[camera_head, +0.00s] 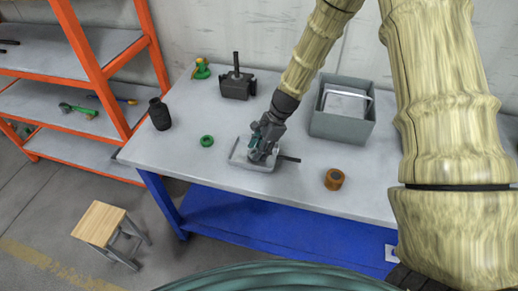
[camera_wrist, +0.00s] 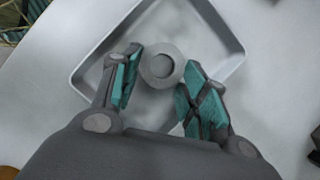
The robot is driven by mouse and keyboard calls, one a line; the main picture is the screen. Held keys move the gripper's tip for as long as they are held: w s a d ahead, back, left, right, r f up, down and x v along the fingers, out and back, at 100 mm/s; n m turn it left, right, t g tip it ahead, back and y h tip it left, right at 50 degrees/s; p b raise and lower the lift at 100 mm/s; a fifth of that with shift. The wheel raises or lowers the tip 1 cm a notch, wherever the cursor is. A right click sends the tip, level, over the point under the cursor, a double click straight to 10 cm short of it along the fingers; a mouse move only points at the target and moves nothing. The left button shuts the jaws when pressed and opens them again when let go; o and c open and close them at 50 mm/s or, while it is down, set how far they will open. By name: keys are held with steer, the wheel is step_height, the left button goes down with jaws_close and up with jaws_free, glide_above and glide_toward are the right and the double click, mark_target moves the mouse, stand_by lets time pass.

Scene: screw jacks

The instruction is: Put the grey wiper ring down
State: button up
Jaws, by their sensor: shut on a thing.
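The grey wiper ring (camera_wrist: 162,84) shows in the wrist view between the two teal-padded fingertips of my gripper (camera_wrist: 162,64), which are shut on it. Beneath it is a shallow grey tray (camera_wrist: 226,32) with a raised rim. The ring is over the tray's floor, inside the rim in that view; I cannot tell whether it touches the floor. In the head view my gripper (camera_head: 262,148) points down over the tray (camera_head: 238,158) near the middle of the bench. The ring cannot be made out there.
On the bench (camera_head: 290,192) stand a grey bin (camera_head: 342,127) to the right, an orange-brown cylinder (camera_head: 334,180), a green ring (camera_head: 207,141), a black bottle (camera_head: 160,115) and a dark jack-like block (camera_head: 237,85). A dark bar (camera_head: 289,158) lies beside the tray. The front left is clear.

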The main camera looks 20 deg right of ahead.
steer(key=shift+s+f, duration=0.2)
steer(key=shift+f, duration=0.2)
steer(key=shift+s+f, duration=0.1)
steer(key=o, duration=0.6)
steer(key=shift+s+f, duration=0.1)
steer(key=shift+f, duration=0.05)
steer(key=shift+c, duration=0.2)
steer(key=shift+f, duration=0.1)
steer(key=shift+d, duration=0.1)
steer(key=shift+w+d+r, duration=0.15)
steer(key=shift+w+r, duration=0.2)
steer(key=shift+r, duration=0.35)
steer(key=b+v, duration=0.2)
steer(key=v, duration=1)
steer(key=shift+a, duration=0.25)
steer(key=shift+w+r, duration=0.1)
